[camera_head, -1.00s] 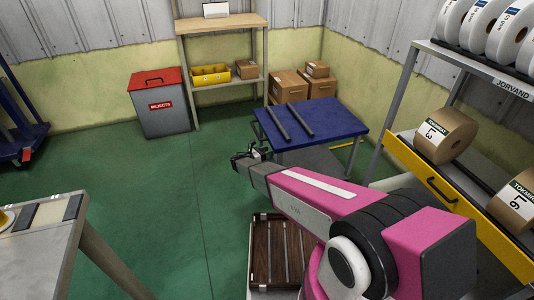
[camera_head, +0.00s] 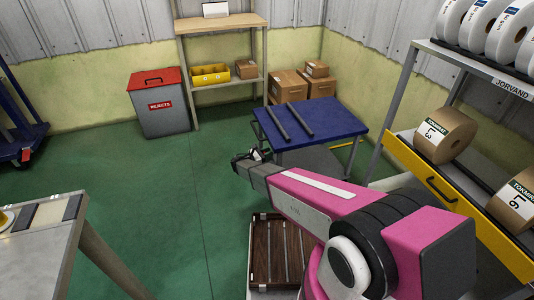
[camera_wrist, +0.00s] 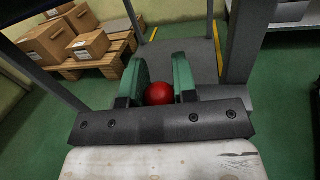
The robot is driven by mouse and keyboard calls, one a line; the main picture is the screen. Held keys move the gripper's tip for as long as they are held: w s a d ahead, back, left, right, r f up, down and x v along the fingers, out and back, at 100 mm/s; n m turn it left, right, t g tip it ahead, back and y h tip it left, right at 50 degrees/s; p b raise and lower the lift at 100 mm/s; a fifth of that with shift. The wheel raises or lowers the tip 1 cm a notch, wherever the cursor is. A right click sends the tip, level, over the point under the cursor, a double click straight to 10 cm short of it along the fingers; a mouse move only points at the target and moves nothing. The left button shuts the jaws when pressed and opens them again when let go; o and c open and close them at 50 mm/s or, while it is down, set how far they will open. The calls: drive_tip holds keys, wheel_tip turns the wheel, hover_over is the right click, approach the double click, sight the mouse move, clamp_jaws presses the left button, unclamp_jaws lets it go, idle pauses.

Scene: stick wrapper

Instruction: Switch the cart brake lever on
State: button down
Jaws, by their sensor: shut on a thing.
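The cart (camera_head: 345,117) has a blue top and stands right of centre in the head view. My gripper (camera_head: 247,157) is at the cart's left side, below its top. In the wrist view my gripper (camera_wrist: 161,75) has its two green fingers on either side of a red ball-shaped knob (camera_wrist: 158,94), shut on it. The knob looks like the end of the brake lever; the lever's shaft is hidden behind the fingers and the dark gripper bar. The knob cannot be made out in the head view.
Two dark bars (camera_head: 299,119) lie on the cart top. Cardboard boxes (camera_head: 287,87) stand behind it, and a red-lidded rejects bin (camera_head: 160,105) is at the back. A roll rack (camera_head: 465,60) is at right.

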drive_tip(key=shift+s+d+r+m+h, duration=0.15)
drive_tip(key=shift+s+m, duration=0.3)
drive_tip(key=shift+m, duration=0.4)
drive_tip(key=shift+s+d+f+m+h, duration=0.1)
drive_tip(key=shift+s+d+m+h, duration=0.1)
drive_tip(key=shift+s+m, duration=0.45)
drive_tip(key=shift+s+d+r+m+h, duration=0.15)
drive_tip(key=shift+s+m, duration=0.15)
drive_tip(key=shift+m, duration=0.7)
drive_tip(key=c, duration=0.9)
unclamp_jaws()
drive_tip(key=shift+w+a, duration=0.1)
